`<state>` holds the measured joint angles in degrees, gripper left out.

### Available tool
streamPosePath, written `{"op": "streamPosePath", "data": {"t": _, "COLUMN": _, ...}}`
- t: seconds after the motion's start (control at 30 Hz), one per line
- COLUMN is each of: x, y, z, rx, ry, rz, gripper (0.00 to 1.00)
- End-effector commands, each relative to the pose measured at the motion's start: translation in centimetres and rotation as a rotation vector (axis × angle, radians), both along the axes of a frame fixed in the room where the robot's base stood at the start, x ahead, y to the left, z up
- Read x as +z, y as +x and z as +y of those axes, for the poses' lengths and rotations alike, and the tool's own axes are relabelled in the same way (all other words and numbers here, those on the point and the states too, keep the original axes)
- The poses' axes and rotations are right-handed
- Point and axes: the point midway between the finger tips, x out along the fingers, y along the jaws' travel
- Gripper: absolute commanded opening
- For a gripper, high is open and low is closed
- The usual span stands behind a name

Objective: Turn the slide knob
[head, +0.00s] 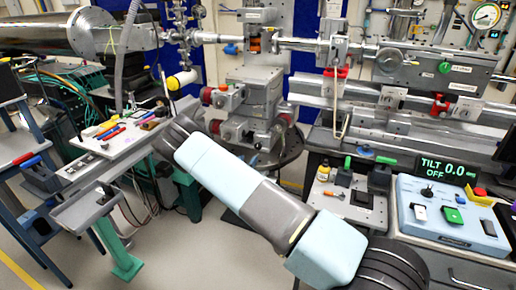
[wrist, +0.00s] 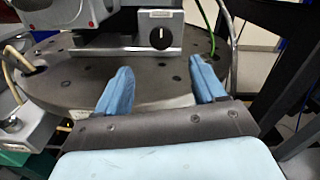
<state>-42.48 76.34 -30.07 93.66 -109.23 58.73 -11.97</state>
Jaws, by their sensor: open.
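In the wrist view, a round black knob (wrist: 160,38) with a white pointer line sits on the front of a silver block above a round grey plate. The pointer stands about upright. It appears to be the slide knob, though I cannot read the label above it. My gripper (wrist: 160,74) is open, its two blue fingers apart with nothing between them. The fingers lie below and to either side of the knob in the picture, not touching it.
The round plate (wrist: 160,88) with bolt holes lies beyond my fingers. A red knob (wrist: 92,20) and cables are at left; a green cable and dark frame are at right.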

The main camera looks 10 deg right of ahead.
Motion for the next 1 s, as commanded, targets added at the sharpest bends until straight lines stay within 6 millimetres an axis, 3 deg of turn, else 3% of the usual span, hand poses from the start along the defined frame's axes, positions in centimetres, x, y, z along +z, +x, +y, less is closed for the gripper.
{"op": "streamPosePath", "data": {"t": 0.7, "x": 0.0, "y": 9.5, "z": -6.3, "rx": -0.004, "ry": 0.002, "rz": -0.001, "gripper": 0.69}}
{"op": "streamPosePath", "data": {"t": 1.0, "x": 0.0, "y": 11.0, "z": -7.2, "rx": -0.002, "ry": 0.002, "rz": -0.001, "gripper": 0.69}}
